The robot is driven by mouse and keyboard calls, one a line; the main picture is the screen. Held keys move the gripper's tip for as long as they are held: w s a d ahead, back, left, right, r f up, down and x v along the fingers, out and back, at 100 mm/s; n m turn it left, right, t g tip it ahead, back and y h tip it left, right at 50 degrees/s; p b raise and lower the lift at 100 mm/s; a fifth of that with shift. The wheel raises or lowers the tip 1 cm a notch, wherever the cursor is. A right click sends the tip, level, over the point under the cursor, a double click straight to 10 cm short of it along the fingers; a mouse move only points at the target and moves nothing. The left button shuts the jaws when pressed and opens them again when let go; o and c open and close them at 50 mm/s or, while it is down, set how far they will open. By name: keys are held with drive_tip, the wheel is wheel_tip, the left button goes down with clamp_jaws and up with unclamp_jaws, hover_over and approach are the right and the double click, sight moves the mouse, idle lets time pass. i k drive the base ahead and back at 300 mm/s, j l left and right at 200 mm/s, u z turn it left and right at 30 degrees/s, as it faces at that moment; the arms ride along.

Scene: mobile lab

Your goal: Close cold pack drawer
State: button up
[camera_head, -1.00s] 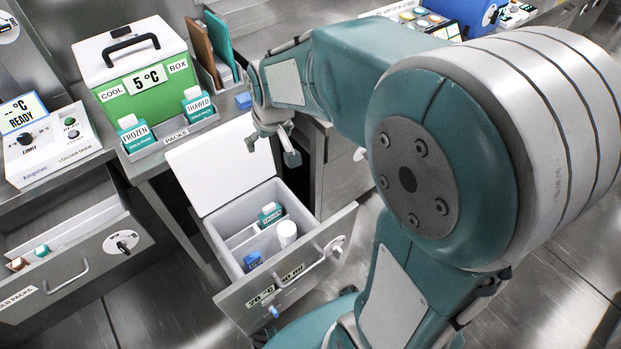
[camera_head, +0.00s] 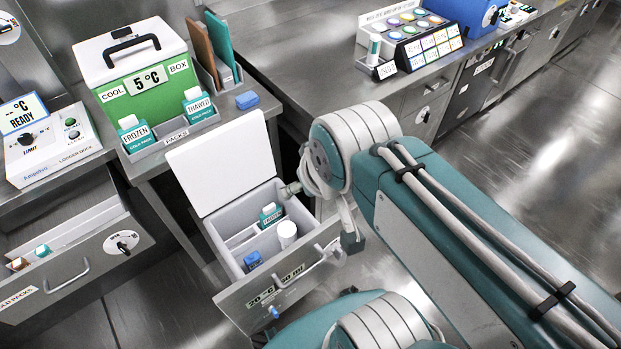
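The cold pack drawer (camera_head: 118,268) is at the lower left, labelled "COLD PACKS". It is pulled open, with a metal bar handle (camera_head: 68,276) on its front and a round dial plate beside the handle. A small teal pack (camera_head: 42,250) and a brown item (camera_head: 18,264) lie inside. My gripper (camera_head: 335,222) is at the right of the other open drawer, well to the right of the cold pack drawer. It is partly hidden by my wrist, and its opening is unclear. I see nothing held in it.
The -20 °C drawer (camera_head: 240,296) also stands open, its white lid (camera_head: 222,160) raised, with a teal pack, white bottle and blue item inside. A green cool box (camera_head: 150,85), pack rack (camera_head: 172,138) and logger dock (camera_head: 45,150) stand on the counter. Floor shows between the drawers.

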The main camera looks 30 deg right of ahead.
sight(93, 212)
drive_tip(key=j+u, duration=0.15)
drive_tip(key=u, duration=0.3)
drive_tip(key=j+u, duration=0.15)
drive_tip(key=u, duration=0.3)
drive_tip(key=j+u, duration=0.2)
drive_tip(key=u, duration=0.3)
drive_tip(key=i+j+z, duration=0.15)
drive_tip(key=j, duration=0.3)
drive_tip(key=j+z, duration=0.15)
drive_tip(key=j, duration=0.35)
drive_tip(key=i+j+z, duration=0.1)
drive_tip(key=j, duration=0.4)
